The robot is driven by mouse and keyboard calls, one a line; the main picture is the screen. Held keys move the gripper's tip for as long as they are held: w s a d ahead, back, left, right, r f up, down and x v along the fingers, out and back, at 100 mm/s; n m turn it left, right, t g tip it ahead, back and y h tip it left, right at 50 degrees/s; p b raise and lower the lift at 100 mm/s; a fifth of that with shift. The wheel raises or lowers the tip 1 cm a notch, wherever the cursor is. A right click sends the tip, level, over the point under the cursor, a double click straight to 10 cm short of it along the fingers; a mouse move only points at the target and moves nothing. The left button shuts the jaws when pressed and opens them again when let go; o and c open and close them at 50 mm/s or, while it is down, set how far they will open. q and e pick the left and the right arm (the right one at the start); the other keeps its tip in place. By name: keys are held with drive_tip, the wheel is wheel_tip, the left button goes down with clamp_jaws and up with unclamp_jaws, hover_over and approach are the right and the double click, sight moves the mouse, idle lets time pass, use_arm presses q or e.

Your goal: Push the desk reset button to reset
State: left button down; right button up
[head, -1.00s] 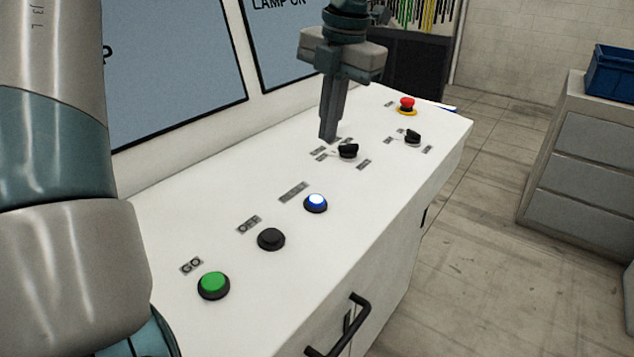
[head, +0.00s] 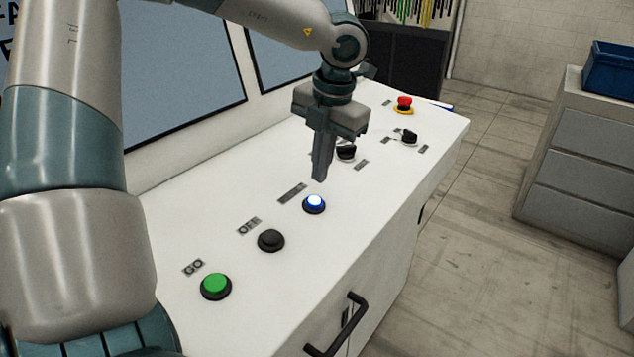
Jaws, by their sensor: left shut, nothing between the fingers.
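The desk (head: 203,218) has a white sloping top with a row of controls. The blue lit button (head: 314,203) sits mid-row, with a small label beside it that is too small to read; I take it as the reset button. My left gripper (head: 319,178) is shut and empty, pointing down just behind and above the blue button. Its fingertips look apart from the button. My right gripper is not in view.
A green GO button (head: 215,286) and a black OFF button (head: 271,240) are nearer. Black selector knobs (head: 409,138) and a red emergency button (head: 404,104) are farther. A black handle (head: 345,327) sticks out in front. Grey drawers (head: 575,160) stand right, across open floor.

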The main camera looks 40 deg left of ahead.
sight(315, 201)
use_arm(q)
drive_tip(key=f, duration=0.1)
drive_tip(key=f+p, duration=0.1)
drive_tip(key=f, duration=0.2)
drive_tip(key=shift+a+f+p, duration=0.1)
drive_tip(key=shift+a+p, duration=0.2)
drive_tip(key=shift+p, duration=0.1)
drive_tip(key=shift+a+f, duration=0.1)
drive_tip(key=shift+f, duration=0.5)
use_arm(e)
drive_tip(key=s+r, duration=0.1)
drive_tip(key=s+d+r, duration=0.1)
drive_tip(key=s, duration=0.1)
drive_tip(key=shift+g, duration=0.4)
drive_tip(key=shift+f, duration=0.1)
